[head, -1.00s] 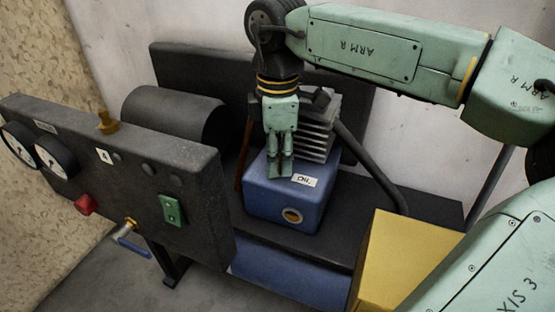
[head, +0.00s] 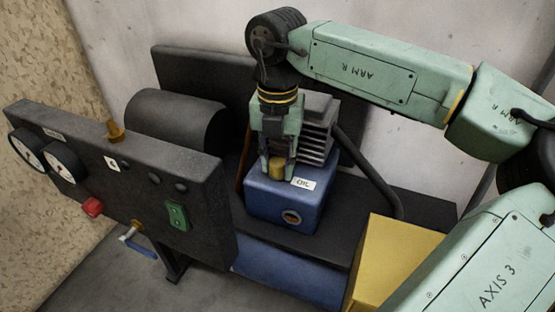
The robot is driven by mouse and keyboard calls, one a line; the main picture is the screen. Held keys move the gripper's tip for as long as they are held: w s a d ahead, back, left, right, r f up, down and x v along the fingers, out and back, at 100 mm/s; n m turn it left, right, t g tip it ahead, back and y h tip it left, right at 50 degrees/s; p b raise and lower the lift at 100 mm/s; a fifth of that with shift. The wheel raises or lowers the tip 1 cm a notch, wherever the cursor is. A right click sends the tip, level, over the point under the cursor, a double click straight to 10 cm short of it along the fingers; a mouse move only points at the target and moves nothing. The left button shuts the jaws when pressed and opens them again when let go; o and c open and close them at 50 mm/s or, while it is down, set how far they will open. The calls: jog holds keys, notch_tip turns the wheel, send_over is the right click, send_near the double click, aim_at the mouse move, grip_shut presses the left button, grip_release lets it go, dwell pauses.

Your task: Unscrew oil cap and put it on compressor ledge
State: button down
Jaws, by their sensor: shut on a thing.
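The oil cap (head: 277,167) is a small yellow cylinder on top of the blue compressor block (head: 278,203), left of the white OIL label (head: 303,184). My gripper (head: 277,171) points down from above and is shut on the cap, with a finger on each side. I cannot tell whether the cap is seated on the block or lifted a little. The dark compressor ledge (head: 338,220) extends around the blue block and to its right.
A dark panel (head: 130,190) with gauges, a red knob and a green switch stands at the left front. A yellow box (head: 395,262) stands at the right front. A grey finned cylinder (head: 318,130) and a dark pipe (head: 370,175) are close to my gripper.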

jog(key=n, duration=0.5)
jog(key=c, duration=1.2)
grip_release()
jog(key=shift+c, duration=0.6)
jog(key=shift+f, duration=0.1)
